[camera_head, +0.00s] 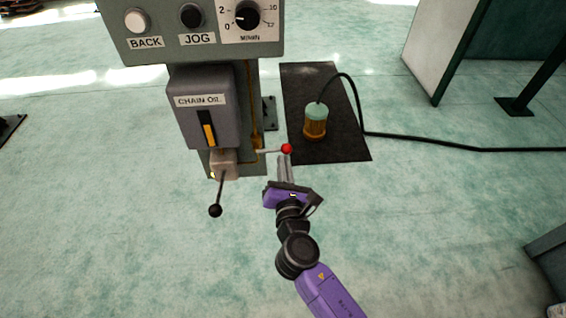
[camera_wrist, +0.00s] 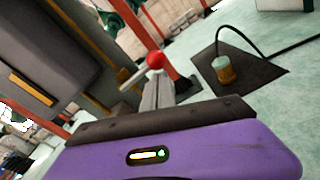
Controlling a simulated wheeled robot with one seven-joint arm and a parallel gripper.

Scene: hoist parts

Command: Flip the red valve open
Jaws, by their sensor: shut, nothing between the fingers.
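The red valve shows as a red ball knob (camera_head: 287,148) on a thin pale lever. In the head view the lever runs roughly level to the right from the grey machine's lower part, below the chain oil box (camera_head: 205,110). My gripper (camera_head: 285,166) is shut and empty, its fingertips just below the red knob in the head view. In the wrist view the red knob (camera_wrist: 156,61) sits right at the tips of the shut fingers (camera_wrist: 158,88). I cannot tell whether they touch it.
A black-knobbed lever (camera_head: 215,210) hangs down from the small block (camera_head: 225,165) under the box. An amber lamp-like canister (camera_head: 316,122) with a black cable stands on a dark mat (camera_head: 335,150) at the right. The green floor in front is clear.

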